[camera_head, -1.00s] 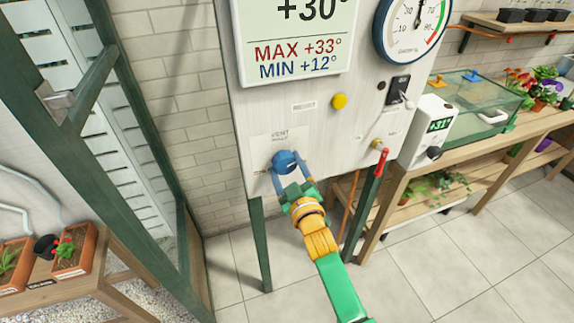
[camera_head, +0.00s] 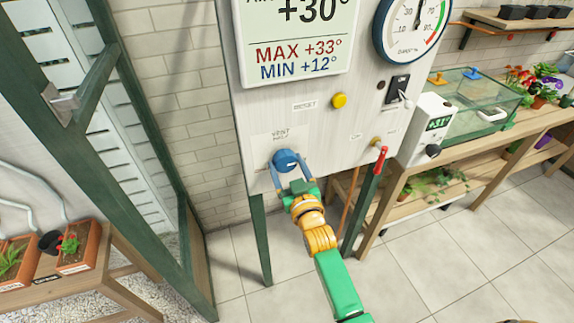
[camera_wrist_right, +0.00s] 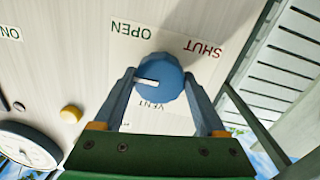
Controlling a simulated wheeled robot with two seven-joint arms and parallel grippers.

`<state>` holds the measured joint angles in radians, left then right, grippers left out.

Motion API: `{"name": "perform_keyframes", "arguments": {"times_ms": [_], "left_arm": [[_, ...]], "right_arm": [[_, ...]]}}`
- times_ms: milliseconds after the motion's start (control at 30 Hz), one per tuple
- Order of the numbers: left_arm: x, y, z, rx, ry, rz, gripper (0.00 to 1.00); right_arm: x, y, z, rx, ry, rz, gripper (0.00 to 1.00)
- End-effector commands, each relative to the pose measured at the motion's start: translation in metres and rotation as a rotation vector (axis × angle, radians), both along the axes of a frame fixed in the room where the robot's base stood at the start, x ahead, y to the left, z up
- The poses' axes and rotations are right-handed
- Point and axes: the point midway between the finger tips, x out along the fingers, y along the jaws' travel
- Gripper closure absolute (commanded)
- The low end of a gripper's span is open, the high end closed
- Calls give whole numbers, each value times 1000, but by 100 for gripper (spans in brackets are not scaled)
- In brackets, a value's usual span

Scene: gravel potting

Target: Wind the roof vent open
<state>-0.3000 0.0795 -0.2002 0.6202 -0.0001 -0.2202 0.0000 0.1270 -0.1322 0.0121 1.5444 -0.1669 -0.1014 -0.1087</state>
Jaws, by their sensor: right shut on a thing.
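The blue vent knob (camera_head: 287,160) is on the lower left of the pale control panel (camera_head: 330,120), by a VENT label. In the right wrist view, the knob (camera_wrist_right: 158,78) has a white pointer mark toward the left of the picture. The OPEN label (camera_wrist_right: 131,30) is above left of the knob and the SHUT label (camera_wrist_right: 203,48) above right. My right gripper (camera_head: 291,171) is shut on the knob, one finger on each side. The roof vent itself is not recognisable in these views. My left gripper is not in view.
A yellow button (camera_head: 339,100), a dial gauge (camera_head: 412,28) and a red-handled lever (camera_head: 380,160) are near the knob. A wooden bench (camera_head: 470,165) with a glass case stands right. Potted seedlings (camera_head: 75,250) sit on a low table left.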

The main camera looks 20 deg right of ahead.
Motion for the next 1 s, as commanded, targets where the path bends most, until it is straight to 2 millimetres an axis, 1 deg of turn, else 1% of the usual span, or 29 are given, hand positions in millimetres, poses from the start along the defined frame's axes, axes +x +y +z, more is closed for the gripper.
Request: {"name": "perform_keyframes", "arguments": {"times_ms": [233,267,300,333,367,567,633,667,900,1000], "left_arm": [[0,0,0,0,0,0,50],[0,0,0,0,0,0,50],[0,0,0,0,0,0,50],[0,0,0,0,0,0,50],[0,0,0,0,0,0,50],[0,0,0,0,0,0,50],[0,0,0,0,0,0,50],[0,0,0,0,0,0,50],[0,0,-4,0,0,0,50],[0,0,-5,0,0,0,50]], "right_arm": [[0,0,-1,5,1,1,82],[0,0,-1,4,1,1,21],[0,0,0,4,1,1,10],[0,0,0,4,1,1,2],[0,0,0,3,0,1,0],[-1,0,0,2,0,0,0],[-6,0,-1,2,0,0,0],[-10,0,-1,2,0,0,0],[-55,1,-2,2,2,1,0],[-67,1,-2,3,1,0,0]]}}
